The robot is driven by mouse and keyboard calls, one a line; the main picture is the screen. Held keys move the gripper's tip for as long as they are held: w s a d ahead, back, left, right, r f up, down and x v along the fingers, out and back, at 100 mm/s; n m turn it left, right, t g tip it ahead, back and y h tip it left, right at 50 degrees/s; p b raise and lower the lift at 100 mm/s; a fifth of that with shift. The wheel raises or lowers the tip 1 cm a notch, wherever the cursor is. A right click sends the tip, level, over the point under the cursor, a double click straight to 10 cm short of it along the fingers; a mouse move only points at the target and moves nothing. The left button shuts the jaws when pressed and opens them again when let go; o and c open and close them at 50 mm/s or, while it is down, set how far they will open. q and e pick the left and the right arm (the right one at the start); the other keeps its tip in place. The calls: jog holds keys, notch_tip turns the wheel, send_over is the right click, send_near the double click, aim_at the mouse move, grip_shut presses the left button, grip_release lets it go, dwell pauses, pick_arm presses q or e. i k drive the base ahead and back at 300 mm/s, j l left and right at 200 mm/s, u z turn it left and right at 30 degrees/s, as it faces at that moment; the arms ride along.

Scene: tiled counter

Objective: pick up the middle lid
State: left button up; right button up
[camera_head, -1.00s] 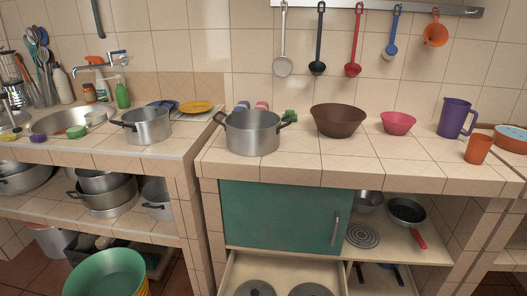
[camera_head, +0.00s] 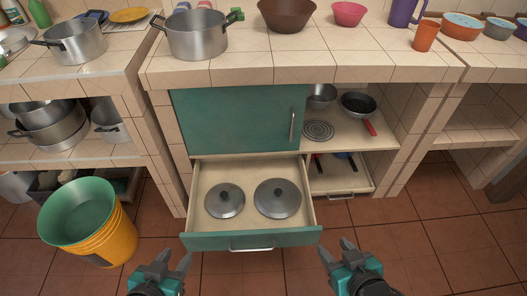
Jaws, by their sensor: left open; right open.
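Two grey metal lids with dark knobs lie flat in the open drawer (camera_head: 246,241): a left lid (camera_head: 225,201) and a slightly larger right lid (camera_head: 277,198). No third lid shows in the drawer, so I cannot tell which is the middle one. My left gripper (camera_head: 176,257) is open and empty, low in the view, in front and left of the drawer. My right gripper (camera_head: 336,250) is open and empty, in front and right of the drawer. Neither touches a lid.
The green cabinet door (camera_head: 240,122) above the drawer is shut. Green and yellow buckets (camera_head: 80,212) stand on the floor at left. A pot (camera_head: 197,36) and bowls sit on the counter above. A pan (camera_head: 358,105) is on the right shelf. Floor at right is clear.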

aim_at(275, 199)
jog(key=i+l, duration=0.15)
jog(key=l, duration=0.15)
jog(key=i+l, duration=0.1)
jog(key=l, duration=0.15)
jog(key=i+l+u, duration=0.1)
jog(key=l+u, duration=0.2)
jog(key=i+l+u, duration=0.1)
jog(key=l+u, duration=0.2)
jog(key=u, duration=1.1)
